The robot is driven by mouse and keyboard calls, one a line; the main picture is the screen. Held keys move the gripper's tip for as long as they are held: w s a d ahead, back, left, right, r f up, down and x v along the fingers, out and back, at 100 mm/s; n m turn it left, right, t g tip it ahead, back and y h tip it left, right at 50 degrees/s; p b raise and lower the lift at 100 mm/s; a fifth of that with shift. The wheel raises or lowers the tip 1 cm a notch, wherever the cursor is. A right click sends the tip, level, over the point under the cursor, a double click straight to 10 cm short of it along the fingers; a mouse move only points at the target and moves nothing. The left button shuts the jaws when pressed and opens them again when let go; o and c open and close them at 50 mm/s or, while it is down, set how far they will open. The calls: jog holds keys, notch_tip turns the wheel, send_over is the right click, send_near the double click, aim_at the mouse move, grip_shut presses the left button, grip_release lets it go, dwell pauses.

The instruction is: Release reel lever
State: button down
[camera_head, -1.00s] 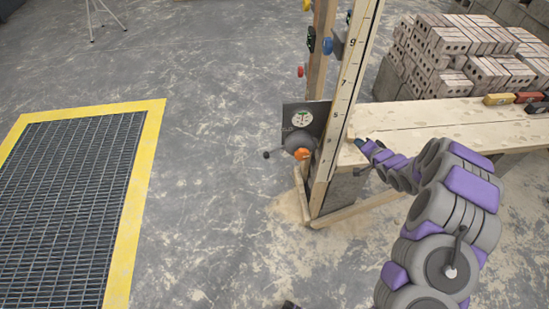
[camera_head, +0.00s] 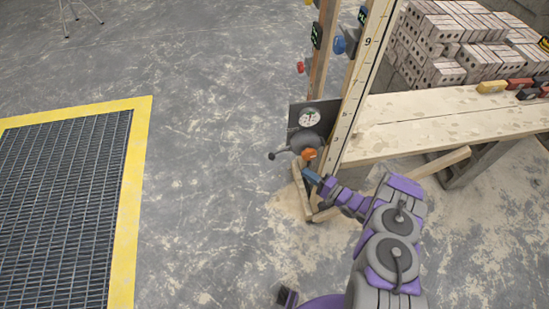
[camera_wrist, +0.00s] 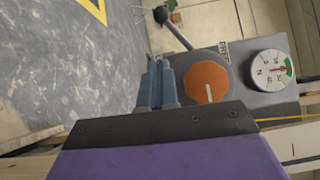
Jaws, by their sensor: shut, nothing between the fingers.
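The reel (camera_head: 307,143) is a grey drum on a dark plate (camera_head: 323,109) fixed to a wooden post with a number scale. Its lever (camera_head: 279,155) is a grey rod with a dark knob, pointing left in the head view. In the wrist view the lever (camera_wrist: 178,29) runs up and left from the drum. An orange knob (camera_wrist: 206,82) with a white mark sits on the drum front. A round dial (camera_wrist: 271,70) with a red pointer and green band is beside it. My gripper (camera_wrist: 156,62), with blue fingers, is shut and empty, left of the orange knob and below the lever.
A plank bench (camera_head: 450,120) extends right of the post, with coloured blocks (camera_head: 491,86) on it. Stacked bricks (camera_head: 440,45) stand behind. A yellow-edged floor grate (camera_head: 60,210) lies at left. The concrete floor (camera_head: 200,150) between grate and post is clear.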

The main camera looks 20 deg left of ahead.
jog(key=s+r+b+x, duration=0.1)
jog(key=b+x, duration=0.3)
jog(key=x, duration=0.7)
jog(key=shift+s+a, duration=0.4)
jog(key=shift+s, duration=0.2)
